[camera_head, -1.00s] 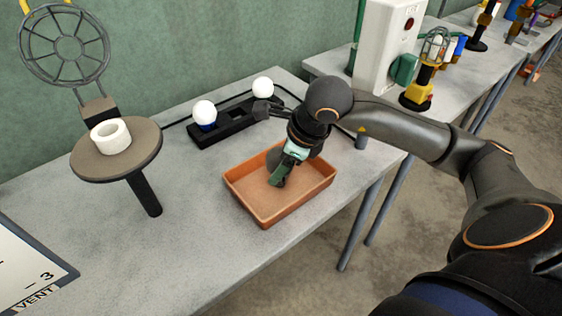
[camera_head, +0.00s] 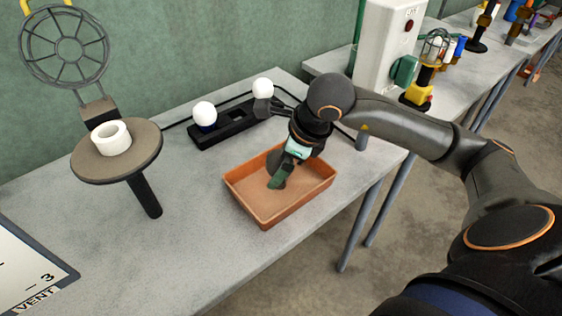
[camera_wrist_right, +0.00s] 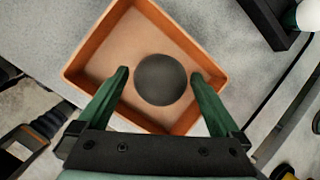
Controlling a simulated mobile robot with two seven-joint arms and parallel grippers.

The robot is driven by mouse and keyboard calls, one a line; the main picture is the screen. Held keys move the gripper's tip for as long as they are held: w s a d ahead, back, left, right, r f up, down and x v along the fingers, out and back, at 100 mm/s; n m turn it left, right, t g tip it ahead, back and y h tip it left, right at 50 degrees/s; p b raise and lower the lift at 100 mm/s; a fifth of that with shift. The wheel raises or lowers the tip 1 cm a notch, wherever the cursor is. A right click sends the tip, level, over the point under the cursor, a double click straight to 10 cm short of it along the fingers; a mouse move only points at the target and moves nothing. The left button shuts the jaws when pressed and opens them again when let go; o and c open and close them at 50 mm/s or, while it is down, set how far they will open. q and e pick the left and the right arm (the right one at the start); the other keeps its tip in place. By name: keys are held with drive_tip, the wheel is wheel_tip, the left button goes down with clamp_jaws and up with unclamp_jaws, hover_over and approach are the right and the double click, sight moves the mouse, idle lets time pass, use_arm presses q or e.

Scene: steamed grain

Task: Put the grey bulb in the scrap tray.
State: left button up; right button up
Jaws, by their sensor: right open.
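The grey bulb (camera_wrist_right: 160,79) shows as a dark round shape over the floor of the orange-brown scrap tray (camera_wrist_right: 96,42) in the wrist view. My right gripper (camera_wrist_right: 160,74) is open around it, with a visible gap between each green finger and the bulb. In the head view the right gripper (camera_head: 278,178) points down into the scrap tray (camera_head: 254,211), and the bulb (camera_head: 273,160) is partly hidden behind it. I cannot tell the bulb's exact height above the tray floor. My left gripper is not in view.
A black rack (camera_head: 222,127) with two white bulbs stands behind the tray. A round stand (camera_head: 89,166) holding a white ring (camera_head: 110,138) is at the left. A white box (camera_head: 385,45) is at the back.

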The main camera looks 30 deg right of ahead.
drive_tip(key=p+v, duration=0.1)
drive_tip(key=v, duration=1)
